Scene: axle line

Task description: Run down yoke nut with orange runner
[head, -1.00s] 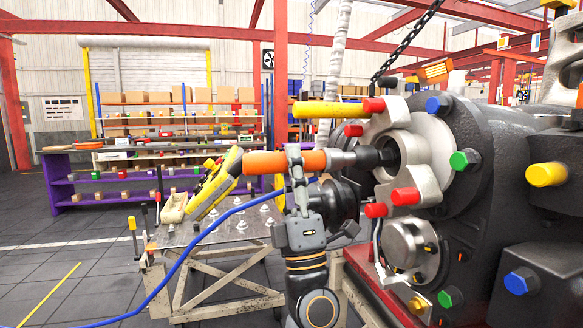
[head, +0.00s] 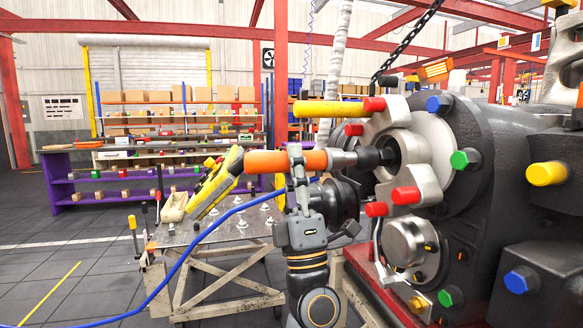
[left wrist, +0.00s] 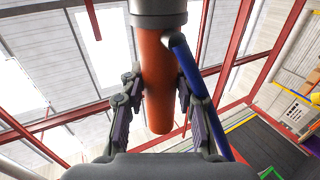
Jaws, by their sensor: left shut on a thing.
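The orange runner (head: 270,162) is a long tool with an orange body, a grey collar and a dark socket at its right end. My left gripper (head: 297,165) is shut on its body and holds it about level. The orange body also shows between the fingers in the left wrist view (left wrist: 157,80). The dark socket (head: 372,157) reaches into the central opening of the grey yoke (head: 424,150). The yoke nut itself is hidden by the socket and the opening, so I cannot tell how they meet. My right gripper is not in view.
A blue hose (head: 210,228) trails from the runner to lower left. A metal worktable (head: 180,232) with several small parts stands behind my arm. Red, yellow, green and blue studs jut from the dark housing (head: 505,215). A chain (head: 412,40) hangs above.

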